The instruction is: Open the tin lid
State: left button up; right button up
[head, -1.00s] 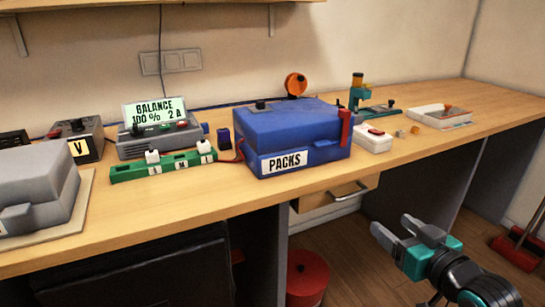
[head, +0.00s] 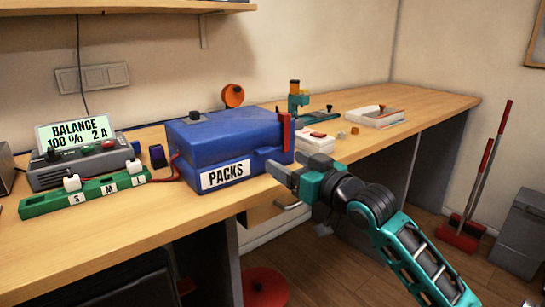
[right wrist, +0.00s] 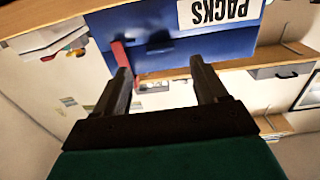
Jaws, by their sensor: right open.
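The tin is a blue box (head: 188,160) with a white PACKS label, standing on the workbench. Its lid (head: 225,130) is shut, with a small black knob on top. A red latch or handle (head: 286,133) stands upright at the lid's right end. My right gripper (head: 281,173) is open in front of the tin's front right corner. In the right wrist view the open fingers (right wrist: 163,88) point at the tin's blue front (right wrist: 165,40), and the red piece (right wrist: 122,57) is beside the left finger. The fingers appear empty. My left gripper is in neither view.
A green strip (head: 85,193) marked S, M, L and a balance charger (head: 80,165) stand left of the tin. A white box (head: 316,143) and a teal stand (head: 297,100) are to its right. A drawer (head: 270,210) sits under the bench edge.

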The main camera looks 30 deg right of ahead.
aim_at(268, 152)
jog(key=shift+w+a+b, duration=0.15)
jog(key=shift+w+b, duration=0.05)
jog(key=shift+w, duration=1.35)
jog(key=shift+w+a+b, duration=0.1)
jog(key=shift+w+b, duration=0.05)
jog(key=shift+w, duration=1.35)
grip_shut()
